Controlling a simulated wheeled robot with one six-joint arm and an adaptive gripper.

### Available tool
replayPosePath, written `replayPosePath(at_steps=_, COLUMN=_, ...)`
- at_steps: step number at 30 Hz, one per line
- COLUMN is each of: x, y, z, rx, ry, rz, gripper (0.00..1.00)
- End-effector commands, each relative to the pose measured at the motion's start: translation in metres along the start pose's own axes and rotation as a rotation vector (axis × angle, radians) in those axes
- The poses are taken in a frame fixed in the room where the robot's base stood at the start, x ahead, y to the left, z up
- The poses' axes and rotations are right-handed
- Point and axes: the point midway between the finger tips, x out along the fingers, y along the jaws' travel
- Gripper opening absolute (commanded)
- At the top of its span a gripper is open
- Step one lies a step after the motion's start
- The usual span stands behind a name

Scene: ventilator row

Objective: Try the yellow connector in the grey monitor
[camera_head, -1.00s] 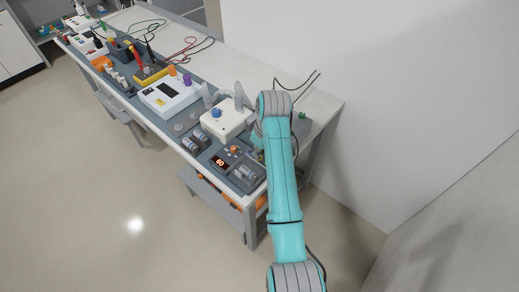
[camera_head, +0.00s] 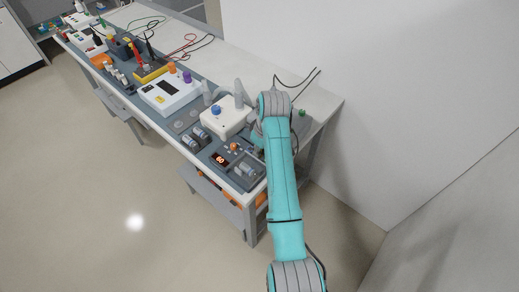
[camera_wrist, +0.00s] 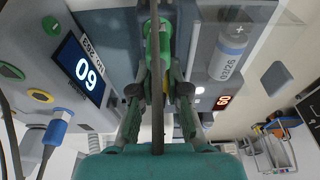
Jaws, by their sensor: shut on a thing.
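In the wrist view my gripper (camera_wrist: 160,62) is shut on a green connector (camera_wrist: 154,38) with a dark cable running back toward the camera. I cannot make out a yellow connector. The grey monitor (camera_wrist: 110,25) is at the upper left, with a lit blue-and-white display (camera_wrist: 80,68) showing upside down. Its side carries green ovals and a yellow oval (camera_wrist: 41,95). A blue plug (camera_wrist: 56,131) stands at this side.
Thin black cables lie at the bench's back right.

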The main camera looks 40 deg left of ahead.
Motion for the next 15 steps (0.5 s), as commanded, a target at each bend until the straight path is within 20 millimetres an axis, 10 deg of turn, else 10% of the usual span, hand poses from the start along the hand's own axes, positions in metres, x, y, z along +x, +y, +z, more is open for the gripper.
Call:
replayPosePath(at_steps=5, x=0.0002, y=0.0000, z=0.0001, rx=0.000, ry=0.000, rz=0.000, gripper=0.44)
replayPosePath(at_steps=15, x=0.0007, y=-0.0009, z=0.0000, rx=-0.001, ry=-0.001, rz=-0.002, gripper=0.44)
